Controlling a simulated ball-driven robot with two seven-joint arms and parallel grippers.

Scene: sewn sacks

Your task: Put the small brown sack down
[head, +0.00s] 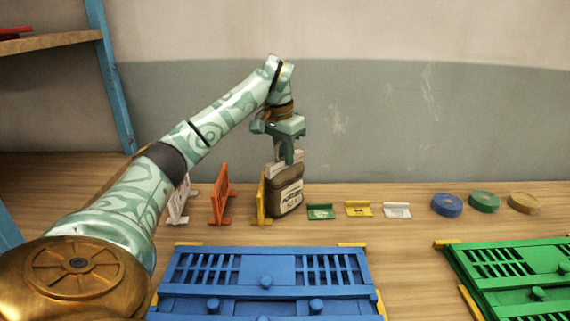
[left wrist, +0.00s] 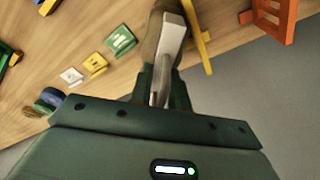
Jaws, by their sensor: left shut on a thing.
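The small brown sack (head: 287,194) has a pale printed label and a whitish top. It is upright at the back of the wooden table, just right of a yellow stand. My left gripper (head: 287,160) points down and is shut on the top of the sack. In the left wrist view the sack (left wrist: 152,42) is partly hidden behind its pale top and my left gripper's fingers (left wrist: 163,88). I cannot tell whether the sack's base touches the table. My right gripper is not in view.
The yellow stand (head: 262,198), an orange stand (head: 220,196) and a white stand (head: 180,200) are left of the sack. Small green (head: 320,211), yellow (head: 358,208) and white (head: 397,210) holders and several discs lie to the right. Blue (head: 265,282) and green (head: 515,275) slatted panels are in front.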

